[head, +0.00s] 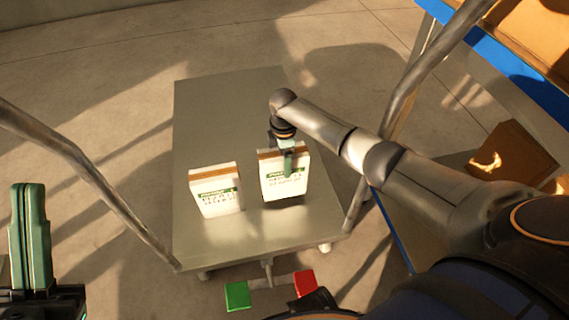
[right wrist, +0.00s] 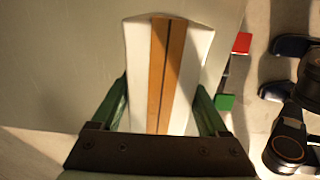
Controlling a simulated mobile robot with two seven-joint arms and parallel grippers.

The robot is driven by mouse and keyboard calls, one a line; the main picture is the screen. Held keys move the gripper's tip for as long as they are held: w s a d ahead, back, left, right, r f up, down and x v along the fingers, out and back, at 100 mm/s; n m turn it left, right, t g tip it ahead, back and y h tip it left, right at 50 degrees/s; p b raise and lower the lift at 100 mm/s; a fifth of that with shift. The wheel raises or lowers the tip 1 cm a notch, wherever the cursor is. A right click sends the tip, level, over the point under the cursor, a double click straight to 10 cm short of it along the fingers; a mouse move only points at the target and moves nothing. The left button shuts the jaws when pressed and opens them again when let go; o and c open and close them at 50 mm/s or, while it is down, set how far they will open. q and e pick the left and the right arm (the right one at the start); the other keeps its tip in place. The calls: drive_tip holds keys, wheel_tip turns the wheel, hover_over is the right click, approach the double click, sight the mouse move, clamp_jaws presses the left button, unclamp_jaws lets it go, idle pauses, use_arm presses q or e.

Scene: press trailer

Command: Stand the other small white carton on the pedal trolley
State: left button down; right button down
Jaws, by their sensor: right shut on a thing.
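The pedal trolley (head: 222,115) has a flat grey metal top. A small white carton (head: 216,195) with a brown top strip and green label stands upright on its left part. The other small white carton (head: 283,183) is upright at its right, apart from the first. My right gripper (head: 288,160) is shut on this carton from above, one green finger across its front. In the right wrist view the carton (right wrist: 191,75) sits between both fingers. Its base is at or just above the trolley top; I cannot tell which. My left gripper (head: 29,190) is empty, fingers together, at the lower left.
A green pedal (head: 237,296) and a red pedal (head: 305,283) are at the trolley's near end. Metal rails (head: 85,185) flank the trolley at left and right. A blue-edged shelf with brown boxes (head: 510,160) is at the right. The trolley's far half is clear.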

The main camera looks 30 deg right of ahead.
sight(274, 186)
drive_tip(key=f+b, duration=0.1)
drive_tip(key=b, duration=0.1)
drive_tip(key=f+b, duration=0.2)
drive_tip(key=shift+w, duration=0.3)
drive_tip(key=shift+f, duration=0.15)
unclamp_jaws()
drive_tip(key=shift+s+f, duration=0.15)
drive_tip(key=shift+f, duration=0.05)
